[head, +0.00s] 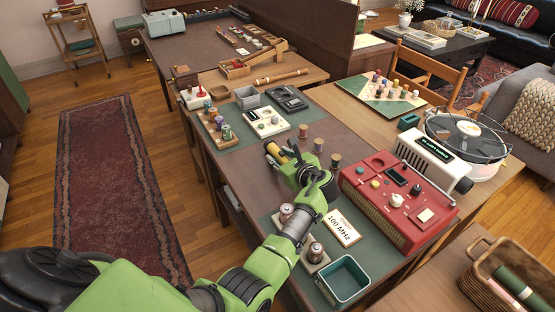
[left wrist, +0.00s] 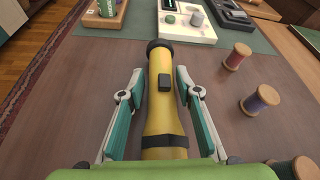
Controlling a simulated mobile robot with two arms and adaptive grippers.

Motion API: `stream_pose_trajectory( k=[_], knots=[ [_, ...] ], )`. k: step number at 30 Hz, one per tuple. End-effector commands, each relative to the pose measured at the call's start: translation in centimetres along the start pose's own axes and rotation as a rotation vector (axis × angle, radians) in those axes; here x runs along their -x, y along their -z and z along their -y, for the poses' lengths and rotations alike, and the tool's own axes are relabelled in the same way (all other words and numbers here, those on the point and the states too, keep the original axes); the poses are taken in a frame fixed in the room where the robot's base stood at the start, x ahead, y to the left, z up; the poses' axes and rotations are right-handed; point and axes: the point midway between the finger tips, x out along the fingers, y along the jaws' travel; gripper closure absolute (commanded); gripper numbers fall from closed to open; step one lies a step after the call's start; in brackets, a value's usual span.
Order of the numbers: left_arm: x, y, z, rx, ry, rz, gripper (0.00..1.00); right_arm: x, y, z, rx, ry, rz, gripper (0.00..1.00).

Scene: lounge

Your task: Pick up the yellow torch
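The yellow torch (left wrist: 163,110), with black ends, a black band and a black switch, lies on the dark brown table top. In the head view only part of the torch (head: 273,149) shows beyond my left gripper (head: 287,161). In the left wrist view the fingers of my left gripper (left wrist: 159,76) stand open on either side of the torch, with gaps between them and its body. The torch's near end is hidden by the gripper's green housing. My right gripper is not in view.
Several thread spools (left wrist: 236,57) stand to the right of the torch. A red radio-like console (head: 398,200) and a teal tray (head: 343,279) are nearer. A white panel (head: 267,122) lies beyond the torch. Bare table shows left of the torch.

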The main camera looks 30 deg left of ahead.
Motion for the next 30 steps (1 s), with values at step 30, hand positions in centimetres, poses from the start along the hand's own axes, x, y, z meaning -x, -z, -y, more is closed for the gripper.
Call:
stream_pose_trajectory(
  k=[30],
  knots=[
    [2.5,-4.5,-0.3,0.003,0.000,0.000,1.00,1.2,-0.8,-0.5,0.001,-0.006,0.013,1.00]
  ],
)
